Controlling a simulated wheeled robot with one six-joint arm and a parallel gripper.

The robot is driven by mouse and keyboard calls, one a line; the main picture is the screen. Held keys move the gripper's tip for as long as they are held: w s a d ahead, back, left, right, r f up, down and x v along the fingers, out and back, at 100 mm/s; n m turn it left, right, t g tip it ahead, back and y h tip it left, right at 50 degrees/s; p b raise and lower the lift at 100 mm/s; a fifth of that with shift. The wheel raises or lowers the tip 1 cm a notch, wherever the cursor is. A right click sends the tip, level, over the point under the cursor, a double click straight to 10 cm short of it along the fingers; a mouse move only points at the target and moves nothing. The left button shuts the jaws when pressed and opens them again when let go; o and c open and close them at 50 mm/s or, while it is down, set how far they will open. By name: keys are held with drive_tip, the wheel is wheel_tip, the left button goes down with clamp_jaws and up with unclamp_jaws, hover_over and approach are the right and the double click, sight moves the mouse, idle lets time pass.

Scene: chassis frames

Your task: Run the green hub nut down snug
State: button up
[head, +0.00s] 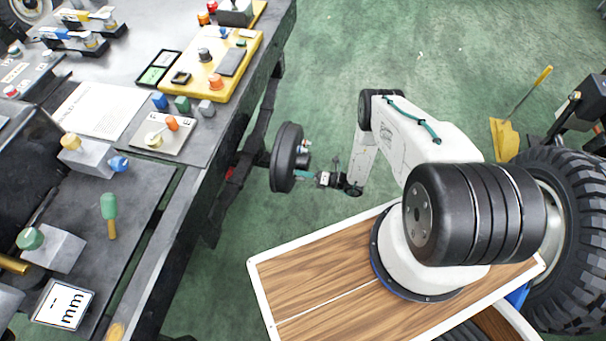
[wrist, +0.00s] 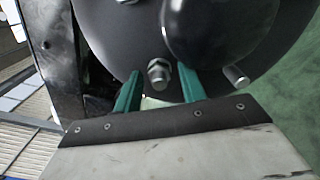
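A dark round wheel hub (head: 287,157) stands beside the bench; its face fills the upper part of the wrist view (wrist: 110,45). A metal stud with a hex nut (wrist: 158,72) sticks out of the hub face. This nut looks grey, and I see no clearly green nut in either view. My gripper (wrist: 158,70) has two teal fingers, one on each side of the nut, with a gap on both sides. It is open and holds nothing. In the head view my gripper (head: 303,174) is small, close to the hub's right side.
A second bare metal stud (wrist: 237,76) lies right of the fingers, and a dark rounded hub centre (wrist: 208,32) bulges above them. The bench (head: 150,215) at left carries a yellow tray (head: 250,48) and a green-handled tool (head: 109,206). Green floor is free behind the arm.

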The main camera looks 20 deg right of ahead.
drive_tip(key=shift+a, duration=0.1)
idle(0.3)
drive_tip(key=v, duration=0.7)
drive_tip(key=shift+s+d, duration=0.25)
drive_tip(key=shift+d, duration=0.05)
